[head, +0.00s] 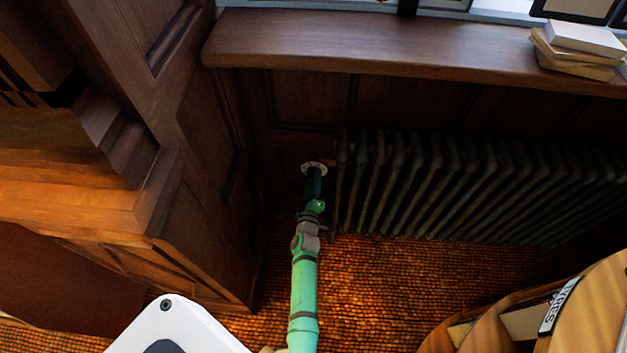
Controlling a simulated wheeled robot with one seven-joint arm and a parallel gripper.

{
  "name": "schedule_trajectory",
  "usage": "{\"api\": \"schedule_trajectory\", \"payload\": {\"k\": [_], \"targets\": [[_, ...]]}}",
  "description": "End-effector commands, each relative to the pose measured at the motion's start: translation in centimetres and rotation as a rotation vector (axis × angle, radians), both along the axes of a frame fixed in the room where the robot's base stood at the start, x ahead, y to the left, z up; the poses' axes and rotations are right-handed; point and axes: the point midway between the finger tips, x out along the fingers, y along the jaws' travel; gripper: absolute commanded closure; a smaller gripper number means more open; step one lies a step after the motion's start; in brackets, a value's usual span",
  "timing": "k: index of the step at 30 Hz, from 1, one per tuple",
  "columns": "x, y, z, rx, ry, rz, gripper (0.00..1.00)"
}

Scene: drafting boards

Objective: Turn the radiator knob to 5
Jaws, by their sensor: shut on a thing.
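The radiator knob (314,168) shows as a pale round disc at the left end of the dark radiator (435,185), low near the wall panelling. My green arm reaches down and away from me to it. My gripper (314,180) is dark and lies right at the knob, shut on it. The gripper covers the near part of the knob, and the fingertips are in shadow. Any numbers or marks on the knob are too small to read, so its setting cannot be told.
A wooden sill (380,45) runs above the radiator, with stacked books (580,45) at its right. Wooden panelling (205,160) stands close on the left. A round wooden piece (590,310) is at the lower right. Woven flooring (390,275) between is clear.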

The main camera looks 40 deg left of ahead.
Motion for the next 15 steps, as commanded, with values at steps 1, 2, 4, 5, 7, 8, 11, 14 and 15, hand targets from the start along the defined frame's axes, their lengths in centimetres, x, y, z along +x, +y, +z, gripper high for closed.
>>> {"api": "schedule_trajectory", "payload": {"k": [1,2,4,5,7,8,11,14,15], "targets": [[-0.01,0.04,-0.05,-0.009,-0.004,0.001,0.84],[0.00,0.03,-0.04,-0.014,-0.007,0.001,0.84],[0.01,0.03,-0.04,-0.023,-0.013,0.001,0.84],[0.02,0.02,-0.03,-0.025,-0.014,0.000,0.84],[0.03,0.02,-0.03,-0.030,-0.017,0.001,0.84],[0.04,0.01,-0.03,-0.031,-0.018,0.001,0.84],[0.05,0.01,-0.03,-0.033,-0.019,0.001,0.84],[0.04,0.05,-0.02,-0.033,-0.019,0.001,0.84],[0.03,0.06,-0.02,-0.033,-0.019,0.002,0.84]]}}
